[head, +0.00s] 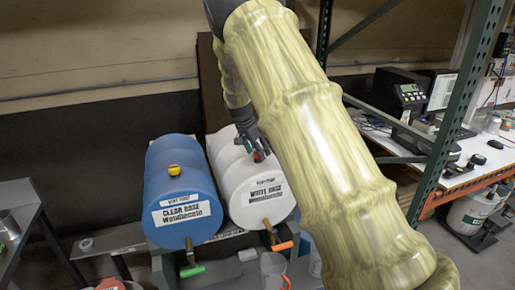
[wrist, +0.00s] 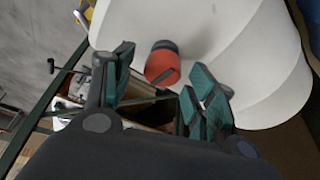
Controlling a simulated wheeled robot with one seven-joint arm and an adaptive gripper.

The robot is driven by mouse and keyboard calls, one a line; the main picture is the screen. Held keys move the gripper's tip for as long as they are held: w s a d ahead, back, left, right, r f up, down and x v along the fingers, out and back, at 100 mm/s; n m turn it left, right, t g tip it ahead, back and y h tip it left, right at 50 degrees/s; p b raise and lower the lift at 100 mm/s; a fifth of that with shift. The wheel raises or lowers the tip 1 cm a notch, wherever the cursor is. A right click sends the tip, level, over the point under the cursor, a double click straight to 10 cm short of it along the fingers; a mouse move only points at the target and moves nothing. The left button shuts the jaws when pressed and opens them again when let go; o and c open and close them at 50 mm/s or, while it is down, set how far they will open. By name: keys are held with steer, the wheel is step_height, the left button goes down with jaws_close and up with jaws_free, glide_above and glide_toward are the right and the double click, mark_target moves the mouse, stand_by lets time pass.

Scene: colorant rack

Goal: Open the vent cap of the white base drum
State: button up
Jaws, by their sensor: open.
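The white base drum (head: 262,192) lies on its side on a rack, with its label facing front. In the wrist view its white body (wrist: 215,35) fills the top right. The vent cap (wrist: 162,64) is red with a dark raised bar on top, and stands on the drum's upper side. In the head view the cap (head: 258,156) is a small red spot partly hidden by my gripper. My gripper (head: 250,143) is just above the drum's top. In the wrist view my gripper (wrist: 163,82) is open, its fingertips on either side of the cap, holding nothing.
A blue clear base drum (head: 182,188) with a yellow cap (head: 174,170) lies close on the left. Green (head: 192,271) and orange (head: 282,246) tap handles stick out in front. A green rack post (head: 452,110) and a bench (head: 490,160) stand on the right.

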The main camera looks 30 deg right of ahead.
steer(key=shift+w+f, duration=0.2)
steer(key=shift+f, duration=0.05)
steer(key=shift+s+r, duration=0.1)
steer(key=shift+c, duration=0.5)
steer(key=c, duration=0.9)
